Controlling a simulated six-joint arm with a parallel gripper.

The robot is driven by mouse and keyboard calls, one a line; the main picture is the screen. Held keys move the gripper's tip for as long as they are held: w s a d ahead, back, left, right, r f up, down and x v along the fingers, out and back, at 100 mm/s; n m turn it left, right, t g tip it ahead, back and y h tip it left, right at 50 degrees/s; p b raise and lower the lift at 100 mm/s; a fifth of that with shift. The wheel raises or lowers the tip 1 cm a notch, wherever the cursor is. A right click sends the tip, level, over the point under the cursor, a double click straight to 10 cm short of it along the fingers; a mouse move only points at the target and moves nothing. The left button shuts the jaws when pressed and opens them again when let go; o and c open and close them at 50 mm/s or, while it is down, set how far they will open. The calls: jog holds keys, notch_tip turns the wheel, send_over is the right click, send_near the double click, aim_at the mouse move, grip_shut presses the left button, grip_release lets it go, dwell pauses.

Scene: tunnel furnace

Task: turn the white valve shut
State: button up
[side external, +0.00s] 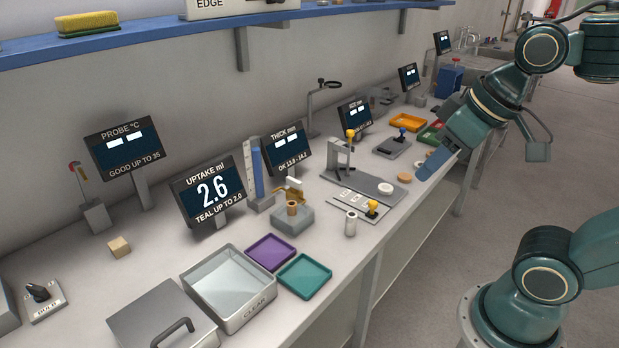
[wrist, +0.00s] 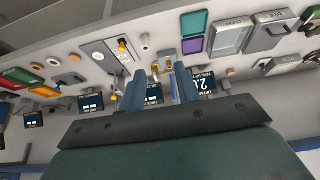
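The white valve (side external: 293,183) is a small white handle on a brass fitting, above a grey block with a brown cup. It stands beside the blue graduated column (side external: 256,172). In the wrist view the brass fitting (wrist: 168,67) shows small between my fingers, and the handle's angle is too small to read. My gripper (side external: 428,166) is above the bench's front edge, well to the right of the valve and apart from it. In the wrist view my gripper (wrist: 160,72) has its two blue fingers apart with nothing between them.
The uptake display (side external: 212,190) reads 2.6 with "TEAL UP TO 2.0". A purple tray (side external: 270,252), a teal tray (side external: 304,276) and a clear tray (side external: 228,288) lie in front. A small white cylinder (side external: 350,224) and a stand (side external: 365,183) are right of the valve.

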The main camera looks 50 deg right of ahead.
jog(key=w+d+r+g, duration=0.15)
jog(key=w+r, duration=0.25)
jog(key=w, duration=0.6)
jog(key=g, duration=0.4)
send_over(294, 180)
notch_tip(294, 180, down, 12)
jog(key=shift+w+f, duration=0.1)
jog(key=shift+f, duration=0.15)
notch_tip(294, 180, down, 13)
jog(key=shift+f, duration=0.2)
jog(key=shift+c, duration=0.2)
grip_shut()
